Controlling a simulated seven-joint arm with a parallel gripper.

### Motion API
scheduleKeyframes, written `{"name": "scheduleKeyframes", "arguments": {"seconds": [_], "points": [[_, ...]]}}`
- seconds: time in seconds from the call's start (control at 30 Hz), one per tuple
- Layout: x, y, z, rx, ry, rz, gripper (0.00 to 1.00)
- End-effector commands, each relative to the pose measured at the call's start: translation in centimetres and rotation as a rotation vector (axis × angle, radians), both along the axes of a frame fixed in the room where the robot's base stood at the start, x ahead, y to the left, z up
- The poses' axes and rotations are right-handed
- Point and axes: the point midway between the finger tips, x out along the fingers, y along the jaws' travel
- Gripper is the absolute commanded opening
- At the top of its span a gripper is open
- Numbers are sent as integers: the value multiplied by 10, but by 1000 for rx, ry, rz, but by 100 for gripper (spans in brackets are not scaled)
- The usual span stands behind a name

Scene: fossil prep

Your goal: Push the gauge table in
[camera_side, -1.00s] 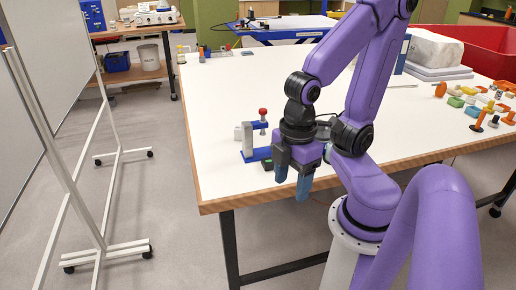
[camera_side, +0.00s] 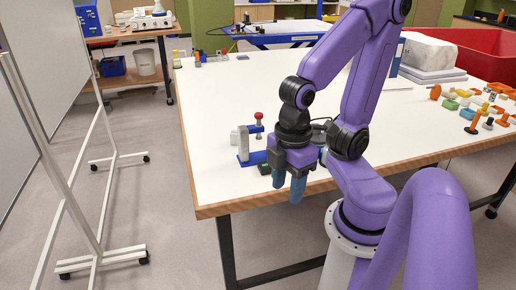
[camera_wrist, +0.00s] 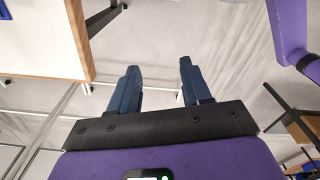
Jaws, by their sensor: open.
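A small gauge stand (camera_side: 243,144) is near the front left edge of the white worktable. It has a blue base (camera_side: 252,159), a grey post, a blue arm and a red knob (camera_side: 259,117). A small dark block with green (camera_side: 264,169) sits at its front; I cannot tell which part is the gauge table, and my gripper partly hides that side. My gripper (camera_side: 288,186) points down just right of the stand, by the table's front edge, its blue fingers apart and empty. In the wrist view the open fingers (camera_wrist: 159,80) have only floor between them.
The worktable (camera_side: 230,105) is clear behind the stand. A wooden table edge (camera_wrist: 60,76) shows at the upper left of the wrist view. Colourful small parts (camera_side: 478,108), a white block (camera_side: 428,53) and a red bin (camera_side: 485,55) are at the right. A whiteboard frame (camera_side: 92,215) stands left.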

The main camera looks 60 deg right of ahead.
Motion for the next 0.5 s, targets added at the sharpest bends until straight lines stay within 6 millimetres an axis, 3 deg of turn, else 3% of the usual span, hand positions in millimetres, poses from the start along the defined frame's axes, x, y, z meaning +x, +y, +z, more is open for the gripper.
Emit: {"name": "scheduleKeyframes", "arguments": {"seconds": [0.17, 0.37, 0.5], "points": [[22, 1, 4, -2, 1, -98, 49], [79, -7, 12, -5, 4, -335, 49], [121, -25, 16, -8, 6, -507, 49]]}}
